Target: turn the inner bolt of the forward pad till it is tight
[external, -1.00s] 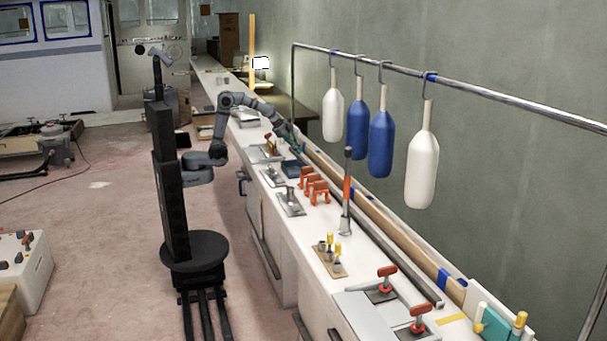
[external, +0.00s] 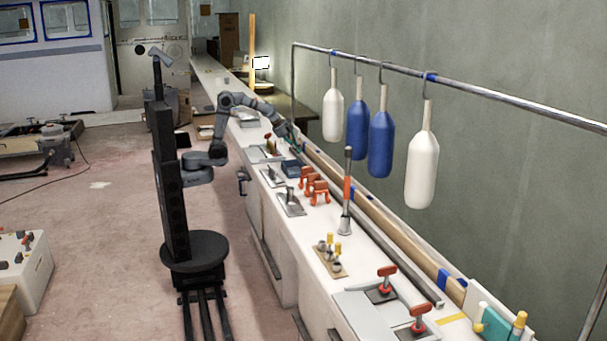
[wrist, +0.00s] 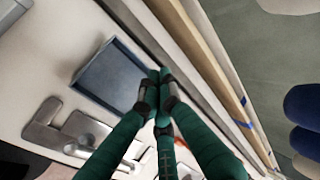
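Metal pads with upright posts stand along the white bench in the external view: one (external: 290,204) near the orange clamps and another (external: 272,178) farther back. I cannot tell which is the forward pad, nor pick out its inner bolt. In the wrist view a grey metal plate (wrist: 43,127) and a second metal part (wrist: 86,129) lie at lower left. My gripper (external: 297,149) is low over the bench's wall side, beside the blue tray. In the wrist view its green fingers (wrist: 159,92) meet at the tips, with nothing clearly seen between them. The fingers cover part of the bench.
A blue tray (wrist: 108,77) lies just left of the fingertips. Orange clamps (external: 314,188) and an upright lever (external: 347,190) stand nearer the camera. A wooden rail (external: 395,237) runs along the wall side. White and blue bottle-shaped items (external: 381,145) hang from a metal bar (external: 460,88).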

